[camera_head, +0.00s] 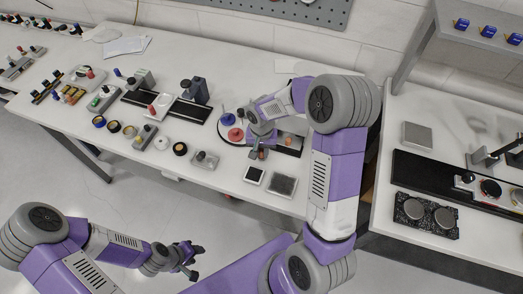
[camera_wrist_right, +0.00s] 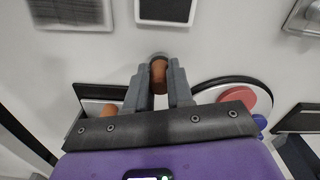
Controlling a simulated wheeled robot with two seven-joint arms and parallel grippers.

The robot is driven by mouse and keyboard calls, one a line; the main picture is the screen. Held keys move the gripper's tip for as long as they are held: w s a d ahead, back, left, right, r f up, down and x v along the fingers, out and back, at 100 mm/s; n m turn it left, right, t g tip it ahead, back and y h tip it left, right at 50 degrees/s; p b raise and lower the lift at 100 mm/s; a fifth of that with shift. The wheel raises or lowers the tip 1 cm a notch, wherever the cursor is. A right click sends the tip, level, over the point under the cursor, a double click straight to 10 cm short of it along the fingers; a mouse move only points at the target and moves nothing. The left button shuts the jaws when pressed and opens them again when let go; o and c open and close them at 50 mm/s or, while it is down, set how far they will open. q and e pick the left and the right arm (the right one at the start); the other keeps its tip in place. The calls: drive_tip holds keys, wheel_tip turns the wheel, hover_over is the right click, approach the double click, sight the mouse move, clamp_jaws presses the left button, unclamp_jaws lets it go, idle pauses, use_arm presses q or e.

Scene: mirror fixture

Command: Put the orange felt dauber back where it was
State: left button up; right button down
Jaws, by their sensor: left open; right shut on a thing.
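My right gripper (camera_wrist_right: 158,88) is shut on the orange felt dauber (camera_wrist_right: 157,74), a short orange-brown cylinder with a dark end, in the right wrist view. It is over white tabletop, though the gap below is hard to judge. In the head view my right gripper (camera_head: 258,152) is beside the round turntable, and the dauber is too small to make out there. Another orange-brown piece (camera_wrist_right: 110,109) shows left of the fingers, at a dark-edged holder (camera_wrist_right: 88,107), partly hidden by my gripper. My left gripper (camera_head: 190,262) is open and empty, low over the floor in front of the table.
A round dark-rimmed plate (camera_wrist_right: 208,84) carries a red disc (camera_wrist_right: 240,97) and a blue disc (camera_wrist_right: 260,121). Several small fixtures and round tins (camera_head: 180,149) stand to the left.

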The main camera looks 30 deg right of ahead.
sight(262, 150)
drive_tip(key=shift+f, duration=0.2)
drive_tip(key=c, duration=1)
unclamp_jaws()
drive_tip(key=shift+r, duration=0.15)
drive_tip(key=shift+r, duration=0.35)
wheel_tip(262, 150, up, 12)
drive_tip(key=p, duration=0.1)
drive_tip(key=shift+f+p, duration=0.25)
drive_tip(key=shift+p, duration=0.1)
